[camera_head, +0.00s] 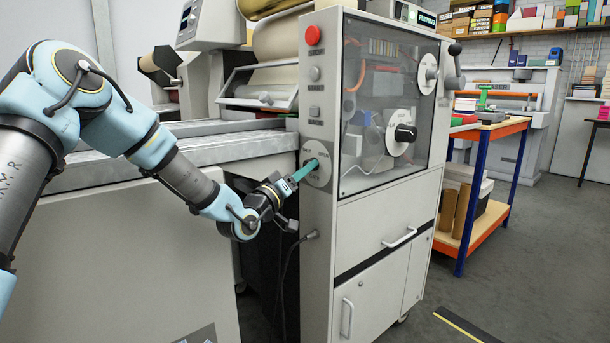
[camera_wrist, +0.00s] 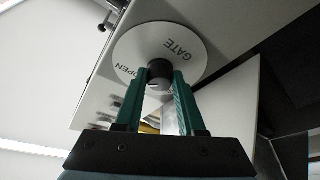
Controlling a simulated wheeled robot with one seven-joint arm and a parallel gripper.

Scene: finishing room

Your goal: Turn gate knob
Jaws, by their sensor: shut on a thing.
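The gate knob (camera_wrist: 160,71) is a small dark knob at the middle of a round white dial plate (camera_wrist: 205,42). In the wrist view the plate reads "GATE" and "OPEN". In the head view the dial plate (camera_head: 321,178) is on the narrow grey side panel of the machine cabinet. My gripper (camera_wrist: 160,80) has green fingers, one on each side of the knob, closed on it. In the head view my gripper (camera_head: 306,169) reaches the plate from the left, and the knob is hidden by the fingers.
Above the dial on the panel are a red button (camera_head: 313,35) and smaller controls. A clear window with a black knob (camera_head: 405,133) is on the cabinet front. A metal bed (camera_head: 190,148) lies close to my arm. A cable (camera_head: 284,280) hangs below. Open floor (camera_head: 540,240) is at right.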

